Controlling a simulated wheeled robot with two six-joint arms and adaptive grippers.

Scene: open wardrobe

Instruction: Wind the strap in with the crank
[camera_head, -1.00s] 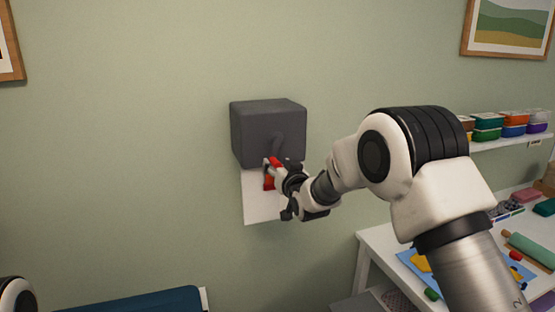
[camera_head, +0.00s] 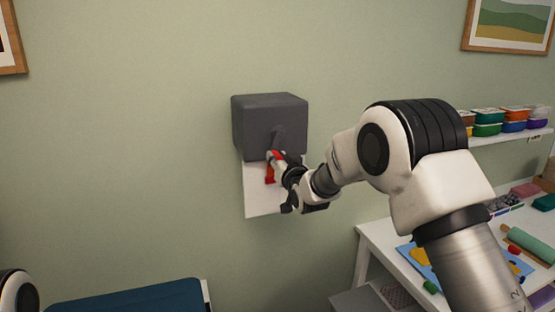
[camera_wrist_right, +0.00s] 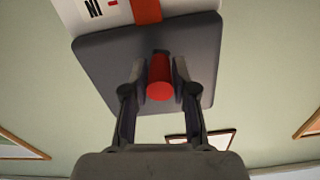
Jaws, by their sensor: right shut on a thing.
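A dark grey box (camera_head: 255,125) is fixed to the wall, with a grey crank arm (camera_head: 279,134) on its front. A red crank knob (camera_wrist_right: 160,80) sits between the fingers of my right gripper (camera_head: 281,160), which is shut on it. In the right wrist view, my right gripper (camera_wrist_right: 160,85) has one finger on each side of the knob. A red-orange strap (camera_head: 269,175) hangs below the box in front of a white panel (camera_head: 262,203). The strap also shows in the right wrist view (camera_wrist_right: 146,10). My left gripper is out of view.
A white table (camera_head: 385,240) with craft things, including a green rolling pin (camera_head: 528,245), stands at the right. A shelf (camera_head: 505,137) with several coloured tubs is above it. A dark blue surface (camera_head: 130,298) is at the lower left. The wall around the box is clear.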

